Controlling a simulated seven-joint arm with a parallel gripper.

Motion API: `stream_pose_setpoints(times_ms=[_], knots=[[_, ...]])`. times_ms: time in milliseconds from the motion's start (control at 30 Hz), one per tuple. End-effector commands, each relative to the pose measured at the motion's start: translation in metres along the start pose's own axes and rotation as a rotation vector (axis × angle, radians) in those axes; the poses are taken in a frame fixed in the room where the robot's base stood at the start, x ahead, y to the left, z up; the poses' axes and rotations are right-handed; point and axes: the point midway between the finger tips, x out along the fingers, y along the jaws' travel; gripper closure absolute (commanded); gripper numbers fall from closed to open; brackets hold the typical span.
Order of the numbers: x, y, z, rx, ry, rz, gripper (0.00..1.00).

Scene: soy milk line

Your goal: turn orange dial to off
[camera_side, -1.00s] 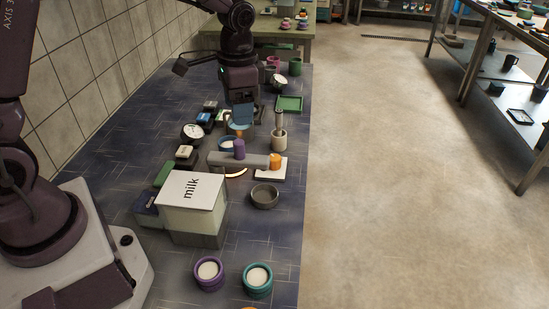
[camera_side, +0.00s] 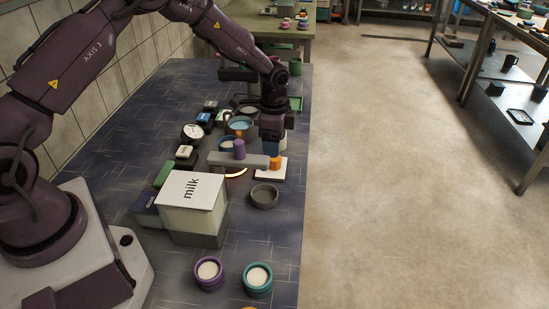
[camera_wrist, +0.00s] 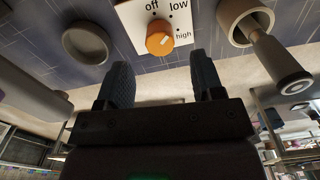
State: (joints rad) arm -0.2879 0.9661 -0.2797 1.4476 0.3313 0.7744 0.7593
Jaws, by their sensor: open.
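The orange dial (camera_wrist: 159,41) sits on a white panel (camera_wrist: 134,16) marked off, low and high. In the wrist view its lower right side is nearest the word high; I cannot tell exactly where it points. In the side view the dial (camera_side: 275,162) stands on the white panel (camera_side: 266,174) at the right edge of the blue counter. My gripper (camera_wrist: 162,75) is open and empty, with its two dark fingers apart and the dial beyond their tips. In the side view my gripper (camera_side: 272,147) is just above and behind the dial, its fingertips partly hidden.
A grey bowl (camera_side: 264,196) is in front of the panel. The milk box (camera_side: 192,205) is farther left. In the wrist view, a mortar and pestle (camera_wrist: 276,58) stand close to the panel's right.

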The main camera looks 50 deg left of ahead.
Motion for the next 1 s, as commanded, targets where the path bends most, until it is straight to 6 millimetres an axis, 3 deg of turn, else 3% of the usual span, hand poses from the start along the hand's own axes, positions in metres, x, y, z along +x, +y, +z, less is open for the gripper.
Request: stream_pose_setpoints(times_ms=[100,300,700,933,1000], knots=[[0.025,0.001,0.000,-0.001,-0.001,0.004,0.39],[0.049,0.000,0.000,-0.001,-0.001,0.001,0.39],[0.057,0.000,0.000,-0.002,0.000,0.000,0.39],[0.057,0.000,0.000,-0.002,0.000,0.000,0.88],[0.057,0.000,0.000,-0.002,0.000,0.000,0.88]])
